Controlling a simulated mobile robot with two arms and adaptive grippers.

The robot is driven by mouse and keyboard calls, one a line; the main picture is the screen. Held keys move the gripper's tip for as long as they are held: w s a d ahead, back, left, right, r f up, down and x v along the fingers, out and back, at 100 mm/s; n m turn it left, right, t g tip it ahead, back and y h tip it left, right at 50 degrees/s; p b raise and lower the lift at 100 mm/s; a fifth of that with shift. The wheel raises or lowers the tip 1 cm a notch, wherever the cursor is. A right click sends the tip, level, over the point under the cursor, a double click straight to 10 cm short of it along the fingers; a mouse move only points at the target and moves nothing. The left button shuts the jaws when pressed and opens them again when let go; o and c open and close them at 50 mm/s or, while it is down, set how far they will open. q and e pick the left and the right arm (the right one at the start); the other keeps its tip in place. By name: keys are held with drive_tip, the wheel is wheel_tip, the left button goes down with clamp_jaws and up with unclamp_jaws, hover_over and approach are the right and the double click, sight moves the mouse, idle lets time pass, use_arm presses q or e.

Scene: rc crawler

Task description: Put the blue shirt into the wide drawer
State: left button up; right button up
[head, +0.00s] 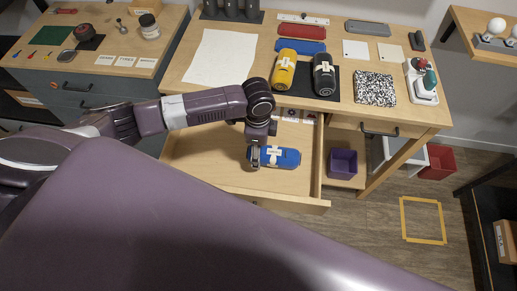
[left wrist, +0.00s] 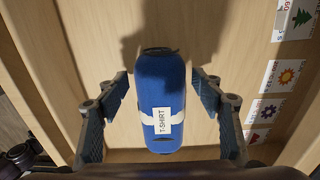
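The blue shirt (head: 284,157) is a rolled bundle with a white band and a T-SHIRT label. It lies inside the pulled-out wide drawer (head: 300,203), toward the drawer's right side. My left gripper (head: 256,157) reaches down into the drawer at the shirt's left end. In the left wrist view the shirt (left wrist: 160,90) is between the fingers of the left gripper (left wrist: 161,88). The fingers are spread, with a gap visible on each side of the roll. My right gripper is not in view.
The drawer has free floor left of the shirt; picture cards (head: 292,115) line its back. On the tabletop are yellow (head: 283,75) and black rolls (head: 324,80), folded red (head: 302,32) and blue cloths (head: 300,47). A purple bin (head: 343,165) stands right of the drawer.

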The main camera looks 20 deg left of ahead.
use_arm(q)
wheel_tip(320, 180, up, 12)
drive_tip(key=shift+r+b, duration=0.2)
drive_tip(key=shift+b, duration=0.25)
idle(0.8)
